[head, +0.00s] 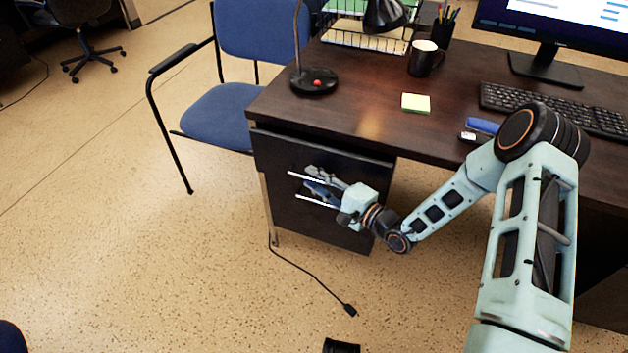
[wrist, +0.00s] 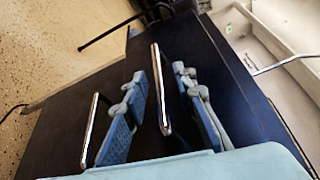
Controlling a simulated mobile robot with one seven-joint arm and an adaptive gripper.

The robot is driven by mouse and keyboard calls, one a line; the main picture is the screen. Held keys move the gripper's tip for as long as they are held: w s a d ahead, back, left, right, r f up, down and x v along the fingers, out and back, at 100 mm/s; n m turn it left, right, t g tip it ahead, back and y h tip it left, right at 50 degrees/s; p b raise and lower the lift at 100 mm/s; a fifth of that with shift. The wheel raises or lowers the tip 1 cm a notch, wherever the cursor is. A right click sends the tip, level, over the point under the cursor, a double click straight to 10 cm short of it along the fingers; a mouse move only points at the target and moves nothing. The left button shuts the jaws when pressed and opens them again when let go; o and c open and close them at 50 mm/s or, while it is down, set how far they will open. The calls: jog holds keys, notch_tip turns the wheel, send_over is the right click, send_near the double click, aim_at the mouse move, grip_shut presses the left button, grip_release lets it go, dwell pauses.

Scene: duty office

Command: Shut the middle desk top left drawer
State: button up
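The desk's left drawer unit (head: 345,222) has a dark front with two silver bar handles. The top drawer's front (head: 300,148) is at the upper part, just under the desktop edge. In the wrist view, a pale interior (wrist: 238,30) shows beyond the top drawer's front (wrist: 225,85), so the drawer stands open; how far is hard to tell. My gripper (head: 318,182) is at the handles. In the wrist view its fingers (wrist: 165,100) are apart, with the upper handle (wrist: 157,85) between them. The lower handle (wrist: 92,125) lies outside the left finger. Contact cannot be told.
A blue chair (head: 225,115) stands left of the desk. The desktop (head: 370,115) holds a lamp (head: 314,82), mug (head: 425,60), sticky notes (head: 415,103) and keyboard (head: 560,110). A black cable (head: 315,280) lies on the floor before the drawers.

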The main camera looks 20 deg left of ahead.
aim_at(321, 167)
jog(key=shift+w+a, duration=0.15)
jog(key=shift+a, duration=0.1)
grip_shut()
jog(key=w, duration=0.2)
jog(key=w+b, duration=0.1)
jog(key=w, duration=0.1)
jog(key=shift+d+f, duration=0.1)
jog(key=shift+d, duration=0.1)
jog(key=shift+w, duration=0.25)
jog(key=shift+r, duration=0.2)
